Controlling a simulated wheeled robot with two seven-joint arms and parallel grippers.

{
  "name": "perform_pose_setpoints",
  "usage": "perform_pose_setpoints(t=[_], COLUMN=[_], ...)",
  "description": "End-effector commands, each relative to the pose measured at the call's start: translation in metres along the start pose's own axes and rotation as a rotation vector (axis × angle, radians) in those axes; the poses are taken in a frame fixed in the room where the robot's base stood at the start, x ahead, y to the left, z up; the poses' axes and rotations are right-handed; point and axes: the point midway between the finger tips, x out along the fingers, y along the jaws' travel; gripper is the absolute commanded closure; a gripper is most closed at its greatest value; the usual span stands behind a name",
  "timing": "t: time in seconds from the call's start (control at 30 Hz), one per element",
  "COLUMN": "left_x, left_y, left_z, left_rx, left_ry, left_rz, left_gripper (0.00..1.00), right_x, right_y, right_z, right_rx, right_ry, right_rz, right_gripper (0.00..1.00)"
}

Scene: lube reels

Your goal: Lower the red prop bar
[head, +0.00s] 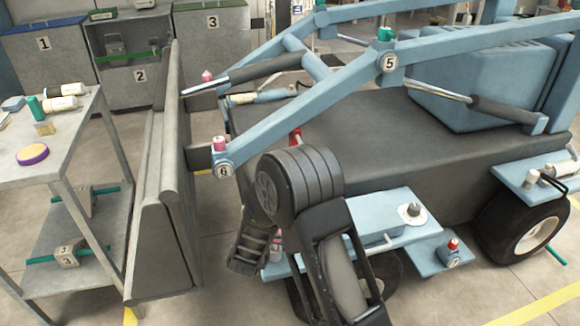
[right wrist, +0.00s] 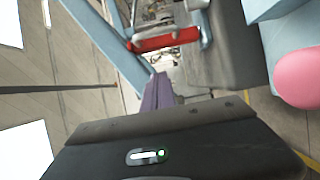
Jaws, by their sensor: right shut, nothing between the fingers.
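The red prop bar (right wrist: 165,40) lies across the upper middle of the right wrist view, beside a blue beam and grey metal parts. In the head view a small red piece (head: 295,137) shows under the blue lift arm (head: 300,125), just above my right arm; most of it is hidden. My right gripper's purple-grey fingers (right wrist: 160,80) are shut and empty. They point toward the red bar with a visible gap below it. In the head view my own arm hides the fingers. My left gripper is in neither view.
The blue boom with tags 5 (head: 390,63) and 6 (head: 223,171) slopes above the dark machine body (head: 350,140). A grey bucket (head: 165,190) stands at left, beside a grey cart (head: 60,165). A pink rounded part (right wrist: 300,77) is close at right in the wrist view.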

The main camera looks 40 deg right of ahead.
Motion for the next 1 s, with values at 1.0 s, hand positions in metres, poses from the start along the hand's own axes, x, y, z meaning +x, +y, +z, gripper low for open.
perform_pose_setpoints(t=[1.0], left_x=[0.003], left_y=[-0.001], left_z=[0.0], left_rx=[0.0], left_ry=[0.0], left_rz=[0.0], left_gripper=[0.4], right_x=[0.1], right_y=[-0.001], right_z=[0.0], right_rx=[0.002], right_ry=[-0.001], right_rz=[-0.001], right_gripper=[1.0])
